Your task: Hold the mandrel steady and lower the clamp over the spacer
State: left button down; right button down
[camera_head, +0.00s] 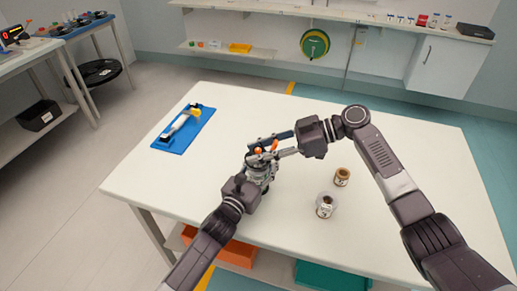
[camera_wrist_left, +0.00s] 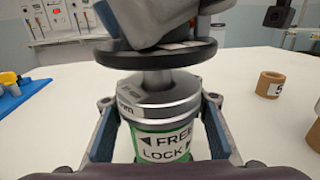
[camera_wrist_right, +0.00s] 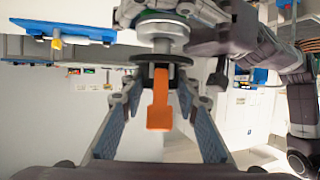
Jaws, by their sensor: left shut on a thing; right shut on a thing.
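The mandrel (camera_wrist_left: 160,105) has a silver collar and a green band marked FREE and LOCK. My left gripper (camera_head: 257,172) is shut around its base; the fingers flank it in the left wrist view (camera_wrist_left: 160,135). A black disc (camera_wrist_left: 155,54) sits above the collar on a short stem. My right gripper (camera_head: 277,148) is above the mandrel, shut on the clamp. The clamp's orange lever (camera_wrist_right: 160,100) shows between its fingers (camera_wrist_right: 161,92), in front of a dark round part. I cannot make out a spacer on the mandrel; the grippers hide much of it.
A brown cardboard core (camera_head: 342,177) and a pale cup-like roll (camera_head: 325,206) stand right of the mandrel. A blue tray (camera_head: 184,130) with a yellow-ended tool lies at the left. The table's (camera_head: 400,150) right side is clear.

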jog(key=shift+f, duration=0.95)
jog(key=c, duration=1.4)
grip_release()
jog(key=shift+f, duration=0.1)
jog(key=v, duration=1.2)
pick_arm(q)
jog(key=c, duration=1)
grip_release()
jog(key=shift+c, duration=0.2)
